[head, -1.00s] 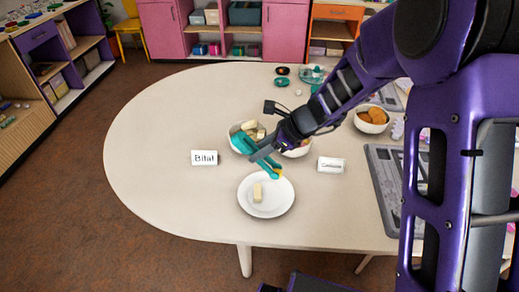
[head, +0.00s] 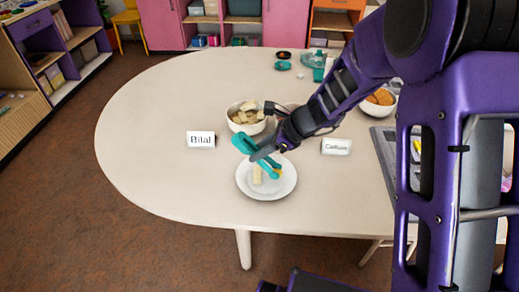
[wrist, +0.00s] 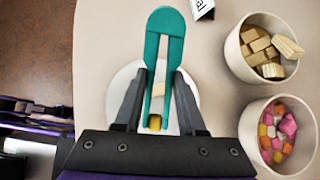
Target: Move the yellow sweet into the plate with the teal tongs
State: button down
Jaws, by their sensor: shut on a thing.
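My gripper (head: 268,150) is shut on the teal tongs (head: 244,143), whose tips point down over the white plate (head: 243,187). In the wrist view my gripper's fingers (wrist: 161,78) press the tongs (wrist: 164,20) from both sides. The yellow sweet (head: 279,172) shows at the tong tips, over the right part of the plate in the head view. The sweet (wrist: 154,123) sits between the tong arms in the wrist view. I cannot tell whether it touches the plate. A pale wafer piece (head: 257,174) lies on the plate, partly behind the tongs.
A bowl of wafer pieces (head: 233,123) stands behind the plate. A bowl of coloured sweets (wrist: 245,137) is beside it, mostly hidden by my arm in the head view. Name cards Bilal (head: 201,139) and another (head: 336,146) flank the plate. The table's left side is clear.

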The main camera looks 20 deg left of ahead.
jog(key=c, duration=1.1)
grip_release()
notch_tip(320, 180, up, 10)
jog(key=p, duration=0.9)
